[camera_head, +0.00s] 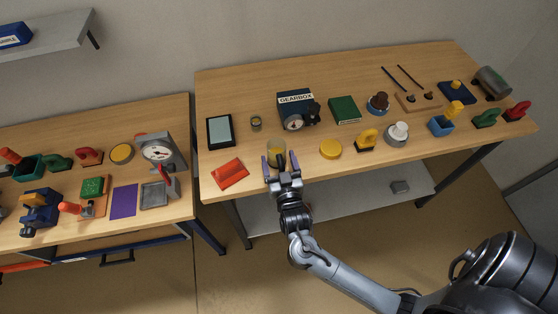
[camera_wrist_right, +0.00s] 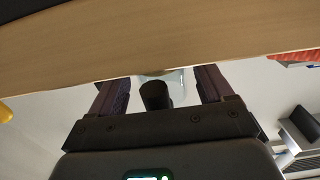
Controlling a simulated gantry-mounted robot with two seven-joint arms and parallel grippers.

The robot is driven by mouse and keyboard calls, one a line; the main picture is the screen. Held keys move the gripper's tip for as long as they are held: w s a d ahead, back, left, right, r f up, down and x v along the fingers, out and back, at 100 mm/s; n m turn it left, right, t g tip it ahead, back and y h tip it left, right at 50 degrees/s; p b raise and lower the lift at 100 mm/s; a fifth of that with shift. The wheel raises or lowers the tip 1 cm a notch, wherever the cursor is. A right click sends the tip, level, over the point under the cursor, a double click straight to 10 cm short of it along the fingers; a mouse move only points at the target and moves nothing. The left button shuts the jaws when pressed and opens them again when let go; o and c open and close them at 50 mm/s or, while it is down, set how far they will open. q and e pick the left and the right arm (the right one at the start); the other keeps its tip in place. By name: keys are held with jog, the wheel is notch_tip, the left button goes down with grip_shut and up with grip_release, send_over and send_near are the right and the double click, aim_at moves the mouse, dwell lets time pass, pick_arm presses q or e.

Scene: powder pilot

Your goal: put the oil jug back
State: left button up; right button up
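The oil jug (camera_head: 276,146) looks like a small, see-through yellowish vessel at the front edge of the right-hand table in the head view. My right gripper (camera_head: 280,163) is at that edge with its two fingers spread, one on each side of the jug's near part. In the right wrist view, a dark handle-like piece (camera_wrist_right: 155,95) stands between the fingers of the gripper (camera_wrist_right: 162,88), with a gap on both sides. A pale clear part (camera_wrist_right: 176,80) shows behind it. The jug's lower part is hidden by the gripper. My left gripper is not in view.
A red packet (camera_head: 230,174) lies left of the jug, and a yellow disc (camera_head: 330,149) lies to its right. A gearbox unit (camera_head: 296,108) and small brass cup (camera_head: 256,123) stand behind. A grey shelf (camera_head: 340,203) is below. The left table (camera_head: 100,150) is crowded.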

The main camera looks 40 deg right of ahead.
jog(key=shift+r, duration=0.25)
jog(key=s+a+f+n+g+y, duration=0.45)
jog(key=s+a+y, duration=0.4)
jog(key=s, duration=0.25)
jog(key=s+n+g, duration=0.3)
jog(key=s+g, duration=0.4)
jog(key=s, duration=0.3)
jog(key=shift+s+d+r+g+p, duration=0.15)
jog(key=shift+s+d+g+p, duration=0.1)
jog(key=shift+g+p, duration=0.1)
jog(key=shift+a+y, duration=0.1)
jog(key=shift+y, duration=0.15)
notch_tip(320, 180, up, 29)
jog(key=p, duration=2.9)
